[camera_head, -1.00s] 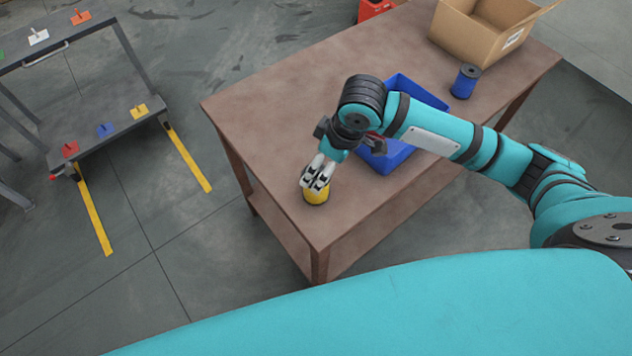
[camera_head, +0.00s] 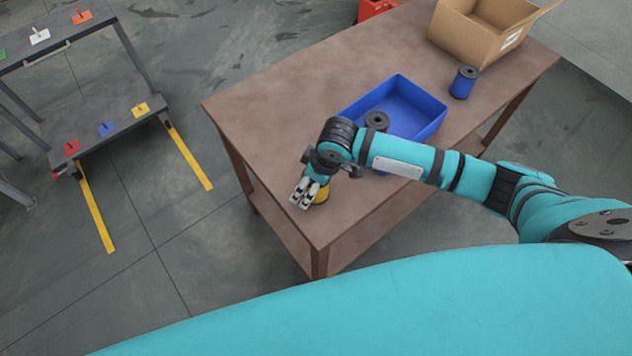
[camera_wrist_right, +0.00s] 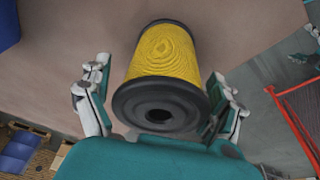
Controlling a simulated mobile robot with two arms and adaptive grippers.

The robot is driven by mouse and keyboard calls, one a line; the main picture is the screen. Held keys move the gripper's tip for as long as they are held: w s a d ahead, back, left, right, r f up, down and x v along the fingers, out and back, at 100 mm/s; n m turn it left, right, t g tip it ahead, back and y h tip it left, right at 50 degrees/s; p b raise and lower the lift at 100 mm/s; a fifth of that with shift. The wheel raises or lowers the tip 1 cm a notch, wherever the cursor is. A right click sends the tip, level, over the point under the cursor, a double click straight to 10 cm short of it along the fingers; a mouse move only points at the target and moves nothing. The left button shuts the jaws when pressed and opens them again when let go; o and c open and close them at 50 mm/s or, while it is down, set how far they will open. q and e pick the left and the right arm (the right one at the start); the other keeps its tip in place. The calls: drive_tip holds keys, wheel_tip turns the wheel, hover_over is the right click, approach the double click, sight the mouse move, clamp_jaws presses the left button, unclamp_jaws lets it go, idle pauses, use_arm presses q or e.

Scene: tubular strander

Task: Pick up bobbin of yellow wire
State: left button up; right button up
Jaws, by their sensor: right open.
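The bobbin of yellow wire (camera_head: 321,195) stands on the brown table (camera_head: 265,95) near its front left corner, partly hidden behind my right gripper in the head view. My right gripper (camera_head: 303,194) is open at the bobbin. In the right wrist view the yellow bobbin (camera_wrist_right: 162,62) shows its black flange with a dark centre hole, and the fingers of my right gripper (camera_wrist_right: 165,112) lie on either side of it. I cannot tell whether they touch it. My left gripper is not in view.
A blue bin (camera_head: 432,123) lies behind my right arm, with a dark-flanged bobbin (camera_head: 377,121) at its near edge. A blue bobbin (camera_head: 464,83) and a cardboard box (camera_head: 470,35) stand further back. A grey rack (camera_head: 100,115) with coloured plates stands left, beyond open floor.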

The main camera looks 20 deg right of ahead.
drive_tip(key=shift+c, duration=0.4)
drive_tip(key=c, duration=1.4)
drive_tip(key=shift+r, duration=0.1)
